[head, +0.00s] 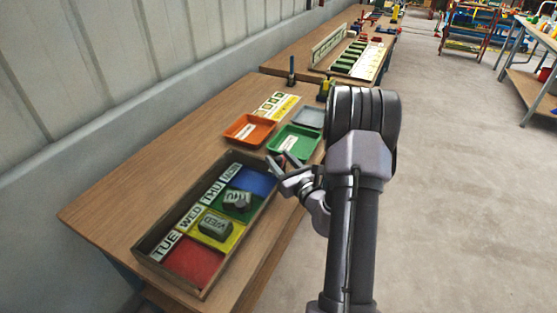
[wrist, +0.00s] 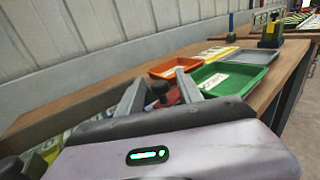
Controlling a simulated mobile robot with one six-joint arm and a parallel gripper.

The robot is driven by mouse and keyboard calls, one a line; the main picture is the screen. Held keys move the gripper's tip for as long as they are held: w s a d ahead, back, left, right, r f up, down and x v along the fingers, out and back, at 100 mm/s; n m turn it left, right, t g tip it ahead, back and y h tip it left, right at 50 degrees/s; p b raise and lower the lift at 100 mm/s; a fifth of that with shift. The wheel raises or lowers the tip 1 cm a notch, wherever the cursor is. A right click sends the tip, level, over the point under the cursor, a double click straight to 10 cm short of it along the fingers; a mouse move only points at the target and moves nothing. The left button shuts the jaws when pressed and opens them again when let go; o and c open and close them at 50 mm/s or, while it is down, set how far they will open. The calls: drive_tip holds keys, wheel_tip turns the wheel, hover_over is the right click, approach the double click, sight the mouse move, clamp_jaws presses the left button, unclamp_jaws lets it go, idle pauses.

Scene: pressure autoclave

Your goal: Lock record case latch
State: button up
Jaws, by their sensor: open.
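A wooden case (head: 168,222) with day labels and coloured compartments lies on the near part of the bench. Grey blocks sit in its yellow (head: 214,226) and green (head: 238,201) compartments. My gripper (head: 277,162) is open above the case's far right corner, beside the blue compartment. In the wrist view a small red part with a black knob (wrist: 160,92) shows between the fingers of my gripper (wrist: 161,80). It looks like a latch, but its lower part is hidden by my gripper and I cannot tell its position. I see no contact with the fingers.
Just beyond the case are an orange tray (head: 249,130), a green tray (head: 295,143) and a grey tray (head: 310,117). The wall borders the bench at left; open floor (head: 450,200) lies right.

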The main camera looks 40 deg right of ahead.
drive_tip(key=shift+w, duration=0.4)
clamp_jaws()
drive_tip(key=shift+w+a+r+m+g+h+p, duration=0.1)
drive_tip(key=shift+w+a+m+g+h+p, duration=0.1)
drive_tip(key=shift+m+h, duration=0.3)
drive_tip(key=shift+w+a+m+g+h+p, duration=0.1)
drive_tip(key=shift+m+h+p, duration=0.15)
drive_tip(key=shift+h, duration=0.45)
drive_tip(key=shift+d+m+h, duration=0.1)
drive_tip(key=shift+m+h, duration=0.25)
drive_tip(key=shift+h, duration=0.05)
